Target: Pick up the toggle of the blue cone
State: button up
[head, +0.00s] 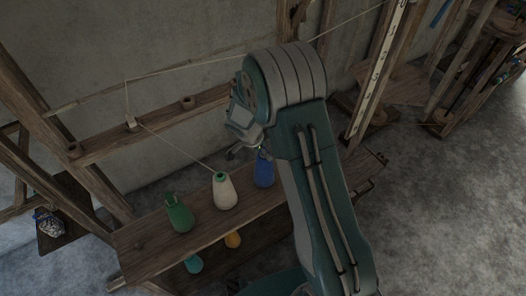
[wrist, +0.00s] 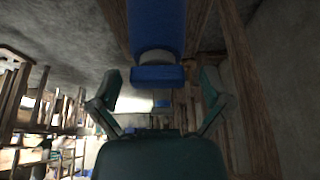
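The blue cone (head: 264,171) stands at the right of a row of cones on the wooden shelf in the head view. Its top is partly hidden by my arm. In the wrist view the blue cone (wrist: 157,25) hangs down from the top edge. Below it are a grey band and a wide blue end piece (wrist: 157,76), which may be the toggle. My gripper (wrist: 161,82) has its two fingers spread apart on either side of the blue end piece, with gaps visible on both sides. In the head view my gripper (head: 246,150) is beside the cone's top, mostly hidden.
A white cone (head: 223,192) and a green cone (head: 179,214) stand to the left on the shelf (head: 150,240). A thread runs from the white cone to a wooden rail (head: 155,127). Orange (head: 233,240) and teal (head: 193,264) cones sit lower. A concrete wall is behind.

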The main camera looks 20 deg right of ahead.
jog(key=shift+d, duration=0.3)
jog(key=c, duration=0.5)
jog(key=shift+o, duration=0.2)
jog(key=shift+a, duration=0.1)
jog(key=shift+r, duration=0.4)
notch_tip(320, 180, up, 9)
jog(key=shift+r, duration=0.1)
